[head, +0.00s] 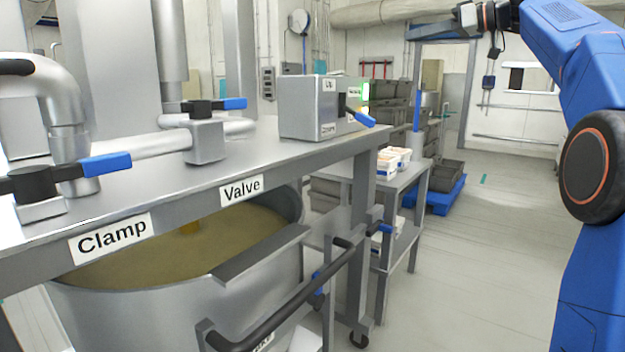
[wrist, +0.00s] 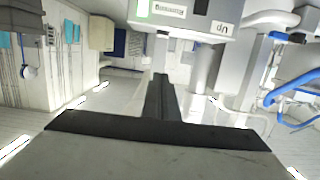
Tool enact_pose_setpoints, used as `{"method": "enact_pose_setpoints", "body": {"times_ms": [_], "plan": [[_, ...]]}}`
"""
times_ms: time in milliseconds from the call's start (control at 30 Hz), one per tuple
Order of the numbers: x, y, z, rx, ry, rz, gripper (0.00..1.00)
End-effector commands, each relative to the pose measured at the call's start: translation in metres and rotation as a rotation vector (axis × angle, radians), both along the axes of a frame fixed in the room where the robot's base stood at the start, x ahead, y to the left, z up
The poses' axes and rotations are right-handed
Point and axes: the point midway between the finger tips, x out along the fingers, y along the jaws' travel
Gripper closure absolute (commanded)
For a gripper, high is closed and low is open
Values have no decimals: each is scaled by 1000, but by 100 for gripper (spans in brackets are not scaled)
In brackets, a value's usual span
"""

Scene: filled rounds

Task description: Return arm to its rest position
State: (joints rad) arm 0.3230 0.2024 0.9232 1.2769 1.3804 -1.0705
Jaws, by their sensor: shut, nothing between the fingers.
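My gripper (wrist: 160,82) shows in the wrist view with its two dark fingers together and nothing between them. In the head view my blue arm rises along the right side and reaches left at the top, where its grey end (head: 466,17) hangs in the air, apart from everything near it. The wrist view is turned over, and the grey control box (wrist: 185,18) with its "Up" label shows at its top. In the head view the control box (head: 306,108) stands on the steel bench, with a blue-tipped lever at its right.
The steel bench (head: 245,165) carries "Clamp" and "Valve" labels and blue-handled levers (head: 105,164). Below it stands a large vat (head: 170,315) of yellowish liquid. A side table (head: 408,178) holds white tubs (head: 388,162). Crates stand on a blue pallet (head: 440,200). The floor (head: 490,270) between is clear.

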Motion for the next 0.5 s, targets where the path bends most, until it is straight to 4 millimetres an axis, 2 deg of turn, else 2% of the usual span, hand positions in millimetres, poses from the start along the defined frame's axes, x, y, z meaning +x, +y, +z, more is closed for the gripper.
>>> {"method": "enact_pose_setpoints", "body": {"times_ms": [267,500], "plan": [[-11,8,-16,-7,65,-30,100],[-27,17,-40,-19,154,-75,100]]}}
